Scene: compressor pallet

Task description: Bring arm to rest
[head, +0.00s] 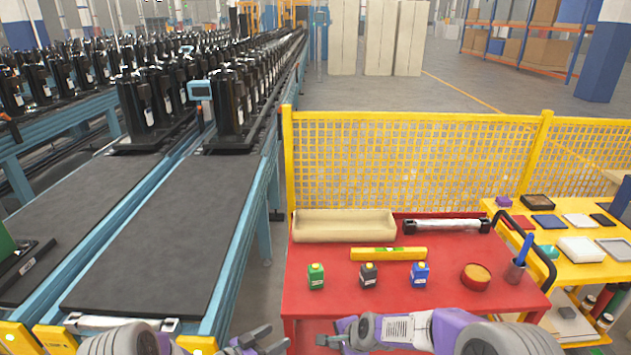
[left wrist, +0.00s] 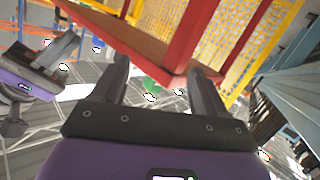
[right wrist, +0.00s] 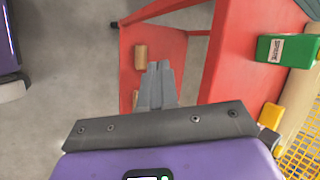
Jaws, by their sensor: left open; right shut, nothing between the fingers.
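My left gripper (head: 262,340) is at the bottom of the head view, just left of the red cart (head: 440,285). In the left wrist view its two fingers (left wrist: 163,75) stand apart with nothing held between them. My right gripper (head: 328,339) reaches in from the right, low at the cart's front edge. In the right wrist view its fingers (right wrist: 158,72) are shut together and empty, beside the cart's red frame. The two grippers are close to each other and appear apart.
A yellow mesh fence (head: 410,155) stands behind. A conveyor (head: 165,240) with black compressors (head: 232,100) runs at left.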

